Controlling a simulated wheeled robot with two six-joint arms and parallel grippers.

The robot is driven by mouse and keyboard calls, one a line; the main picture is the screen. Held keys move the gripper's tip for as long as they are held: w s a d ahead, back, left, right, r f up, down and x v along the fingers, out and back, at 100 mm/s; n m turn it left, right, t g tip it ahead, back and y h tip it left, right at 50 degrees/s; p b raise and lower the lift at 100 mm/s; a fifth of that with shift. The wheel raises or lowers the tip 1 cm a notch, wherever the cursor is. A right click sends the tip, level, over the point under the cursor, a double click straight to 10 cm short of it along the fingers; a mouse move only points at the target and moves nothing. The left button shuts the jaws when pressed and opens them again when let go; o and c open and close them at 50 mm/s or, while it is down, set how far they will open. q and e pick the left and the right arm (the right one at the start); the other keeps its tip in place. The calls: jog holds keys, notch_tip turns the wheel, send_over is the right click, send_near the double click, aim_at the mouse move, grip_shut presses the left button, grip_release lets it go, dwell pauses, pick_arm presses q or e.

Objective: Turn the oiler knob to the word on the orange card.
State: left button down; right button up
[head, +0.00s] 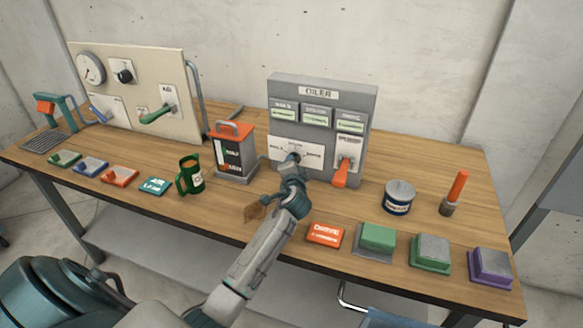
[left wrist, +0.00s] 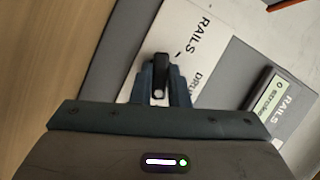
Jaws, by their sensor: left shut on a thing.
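The grey oiler box (head: 322,88) stands on the bench, with a white knob plate (head: 318,145) low on its left side. The plate carries the word RAILS, also readable in the left wrist view (left wrist: 202,28), and a word starting DR. My left gripper (head: 293,160) is at this plate. In the left wrist view its fingers (left wrist: 160,88) are shut on the dark oiler knob (left wrist: 160,68). Where the knob points I cannot tell. The orange card (head: 325,235) lies at the bench's front edge and appears to read DRIVE. My right gripper is out of view.
An orange lever (head: 342,172) hangs close right of the knob on the box. A red-topped grey unit (head: 234,155) and a green mug (head: 191,176) stand to the left. A tin (head: 398,197) and coloured blocks (head: 430,252) are to the right.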

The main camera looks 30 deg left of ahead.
pick_arm(q)
jog(key=shift+f+m, duration=0.1)
jog(key=shift+m, duration=0.3)
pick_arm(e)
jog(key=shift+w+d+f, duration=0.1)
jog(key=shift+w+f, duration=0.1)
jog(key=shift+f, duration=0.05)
pick_arm(q)
jog(key=c, duration=1.4)
grip_release()
